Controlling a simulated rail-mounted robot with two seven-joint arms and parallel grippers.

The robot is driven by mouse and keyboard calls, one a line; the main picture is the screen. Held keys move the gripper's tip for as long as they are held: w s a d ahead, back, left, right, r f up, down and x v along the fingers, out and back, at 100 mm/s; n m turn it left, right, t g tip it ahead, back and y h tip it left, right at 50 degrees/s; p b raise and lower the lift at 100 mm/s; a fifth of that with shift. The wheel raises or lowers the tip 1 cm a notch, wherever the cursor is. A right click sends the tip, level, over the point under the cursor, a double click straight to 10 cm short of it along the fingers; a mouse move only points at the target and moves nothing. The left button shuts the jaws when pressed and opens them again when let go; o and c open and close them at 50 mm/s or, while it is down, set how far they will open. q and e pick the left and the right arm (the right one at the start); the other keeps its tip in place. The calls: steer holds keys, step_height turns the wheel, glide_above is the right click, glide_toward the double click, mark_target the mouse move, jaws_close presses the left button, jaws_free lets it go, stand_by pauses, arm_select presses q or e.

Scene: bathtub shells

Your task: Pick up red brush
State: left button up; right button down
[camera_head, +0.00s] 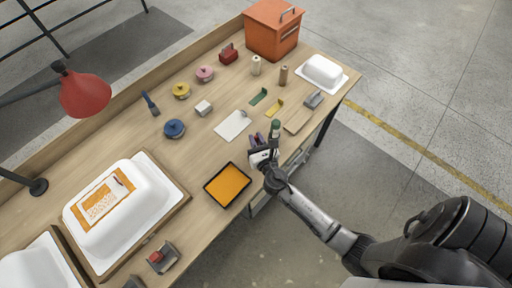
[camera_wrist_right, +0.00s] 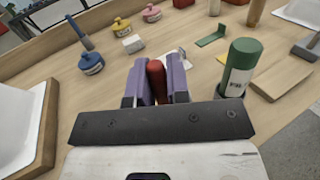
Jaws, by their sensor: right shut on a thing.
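My right gripper (camera_head: 257,139) is over the near edge of the workbench, its purple fingers pointing toward the bench. In the right wrist view, the fingers (camera_wrist_right: 157,70) are shut on a red, rounded piece (camera_wrist_right: 156,80), which looks like the red brush's handle. The rest of it is hidden behind the gripper's dark crossbar, and I cannot tell whether it touches the bench. In the head view the red piece is not clear. My left gripper is not in view.
A green-capped bottle (camera_wrist_right: 241,65) stands close right of the gripper. An orange-filled tray (camera_head: 228,185) lies near it, and a white sheet (camera_head: 233,125) lies beyond. A large white tub shell (camera_head: 140,215) is at left. An orange toolbox (camera_head: 272,32) stands at the back.

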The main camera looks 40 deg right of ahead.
step_height(320, 180, up, 9)
steer(key=p, duration=0.5)
steer(key=shift+r, duration=0.5)
